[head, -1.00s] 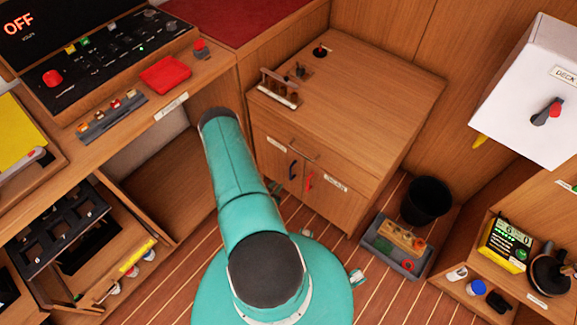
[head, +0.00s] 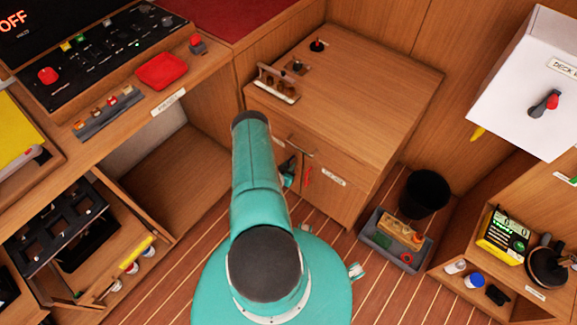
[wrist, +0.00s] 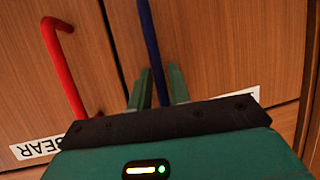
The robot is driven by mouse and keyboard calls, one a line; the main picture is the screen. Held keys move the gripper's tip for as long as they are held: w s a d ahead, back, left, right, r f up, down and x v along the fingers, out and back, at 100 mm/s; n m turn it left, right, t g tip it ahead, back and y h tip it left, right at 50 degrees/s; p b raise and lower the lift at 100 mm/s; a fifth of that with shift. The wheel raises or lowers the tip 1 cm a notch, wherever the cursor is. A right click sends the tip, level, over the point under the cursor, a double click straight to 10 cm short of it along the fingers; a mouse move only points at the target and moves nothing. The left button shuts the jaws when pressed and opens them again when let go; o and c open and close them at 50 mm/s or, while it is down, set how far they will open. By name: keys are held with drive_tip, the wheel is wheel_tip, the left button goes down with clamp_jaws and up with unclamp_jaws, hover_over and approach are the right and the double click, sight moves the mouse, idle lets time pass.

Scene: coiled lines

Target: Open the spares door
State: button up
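The wooden cabinet has two doors. The left door has a blue handle (wrist: 150,45) and the right door (head: 333,197) has a red handle (head: 307,177). In the wrist view the picture is turned over, so the red handle (wrist: 62,70) and its label, ending in "EAR", are at left. The label on the blue-handled door (wrist: 220,50) is not readable. My gripper (wrist: 160,85) has its two green fingers closely on either side of the blue handle, seemingly shut on it. Both doors look closed, with a thin dark seam between them. My arm hides much of the left door in the head view.
A grey tray (head: 379,247) and black bin (head: 424,193) are on the floor at right. An open drawer unit (head: 110,235) stands at left.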

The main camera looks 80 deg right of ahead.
drive_tip(key=shift+c, duration=0.2)
clamp_jaws()
